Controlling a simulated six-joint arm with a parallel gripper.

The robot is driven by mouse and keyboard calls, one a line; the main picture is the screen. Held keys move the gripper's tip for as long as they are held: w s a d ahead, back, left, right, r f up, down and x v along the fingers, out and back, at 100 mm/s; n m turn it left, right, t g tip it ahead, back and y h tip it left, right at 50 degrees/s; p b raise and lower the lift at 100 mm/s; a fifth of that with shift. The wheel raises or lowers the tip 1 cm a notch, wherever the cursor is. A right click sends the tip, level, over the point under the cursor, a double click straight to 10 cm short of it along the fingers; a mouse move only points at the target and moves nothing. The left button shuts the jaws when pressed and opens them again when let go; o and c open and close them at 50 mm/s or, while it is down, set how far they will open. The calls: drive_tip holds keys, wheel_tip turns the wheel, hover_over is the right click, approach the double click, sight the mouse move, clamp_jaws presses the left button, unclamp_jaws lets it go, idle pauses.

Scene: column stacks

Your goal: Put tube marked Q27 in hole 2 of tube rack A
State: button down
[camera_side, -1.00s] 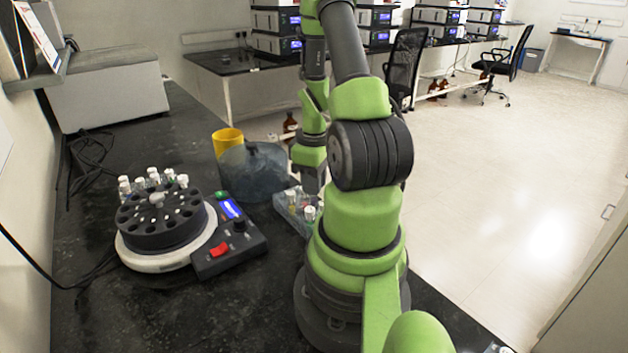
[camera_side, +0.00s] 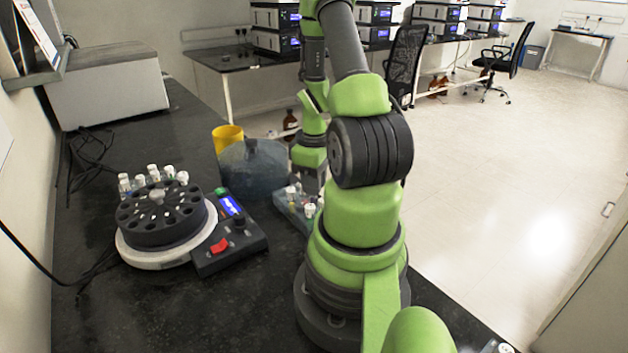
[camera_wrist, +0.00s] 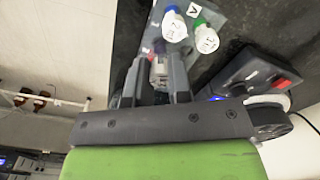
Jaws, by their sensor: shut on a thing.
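My gripper (camera_wrist: 156,88) points down over the near part of the tube rack (camera_wrist: 152,40), with its fingers shut on a greyish tube (camera_wrist: 158,72). That tube is mostly hidden between the fingers, and no marking on it can be read. Two other tubes stand in the rack: a white-capped tube (camera_wrist: 174,26) and a green-ringed tube (camera_wrist: 205,38), their cap writing too small to read. A dark letter label (camera_wrist: 193,10), perhaps an upside-down A, is on the rack. In the side view, my gripper (camera_side: 314,184) is at the rack (camera_side: 290,212), partly hidden by my arm.
A centrifuge-like rotor (camera_side: 160,218) with several capped tubes (camera_side: 153,174) behind it stands left, beside a control box (camera_side: 232,248) with a red switch. A bluish translucent container (camera_side: 252,170) and yellow cup (camera_side: 228,134) stand close behind the rack. The front bench is clear.

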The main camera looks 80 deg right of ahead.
drive_tip(key=shift+f, duration=0.3)
drive_tip(key=shift+f, duration=0.8)
drive_tip(key=c, duration=0.7)
unclamp_jaws()
drive_tip(key=shift+o, duration=0.2)
drive_tip(key=shift+r, duration=0.1)
drive_tip(key=shift+r, duration=2.9)
